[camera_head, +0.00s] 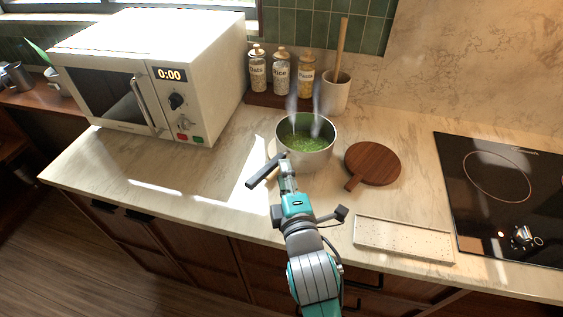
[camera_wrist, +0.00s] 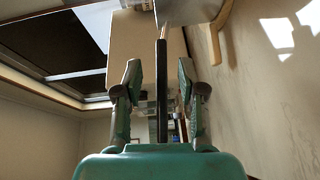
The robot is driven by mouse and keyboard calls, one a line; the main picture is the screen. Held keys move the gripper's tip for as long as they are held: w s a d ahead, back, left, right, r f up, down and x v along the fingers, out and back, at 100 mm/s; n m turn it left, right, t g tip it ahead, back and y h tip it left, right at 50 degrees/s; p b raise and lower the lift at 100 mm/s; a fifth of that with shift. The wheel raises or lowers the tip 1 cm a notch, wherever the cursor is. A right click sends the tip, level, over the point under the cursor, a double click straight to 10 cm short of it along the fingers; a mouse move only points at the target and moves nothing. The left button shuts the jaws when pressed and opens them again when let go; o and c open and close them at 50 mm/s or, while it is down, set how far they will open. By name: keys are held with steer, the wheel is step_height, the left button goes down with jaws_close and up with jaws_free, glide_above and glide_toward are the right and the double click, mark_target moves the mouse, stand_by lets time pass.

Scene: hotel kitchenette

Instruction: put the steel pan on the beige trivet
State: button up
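The steel pan (camera_head: 307,157) stands upright on the counter side behind my gripper, with green food and steam in it. Its dark handle (camera_head: 266,170) points toward the front left. In the wrist view the handle (camera_wrist: 162,95) runs between my gripper's two fingers (camera_wrist: 160,80), with a gap on either side; the gripper is open around it. The pan's steel wall (camera_wrist: 188,10) shows at the top there. A beige curved edge, seemingly the trivet (camera_wrist: 215,40), lies between the pan and the counter. I cannot tell whether the pan rests fully on it.
A round brown wooden board (camera_head: 373,162) lies right of the pan. A speckled slab (camera_head: 403,240) lies at the front edge, and a black hob (camera_head: 500,190) is at the right. Jars (camera_head: 281,75) and a utensil crock (camera_head: 336,95) stand behind. A microwave (camera_head: 150,80) stands left.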

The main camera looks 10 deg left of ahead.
steer(key=v, duration=0.6)
steer(key=shift+s, duration=0.25)
steer(key=shift+d, duration=0.2)
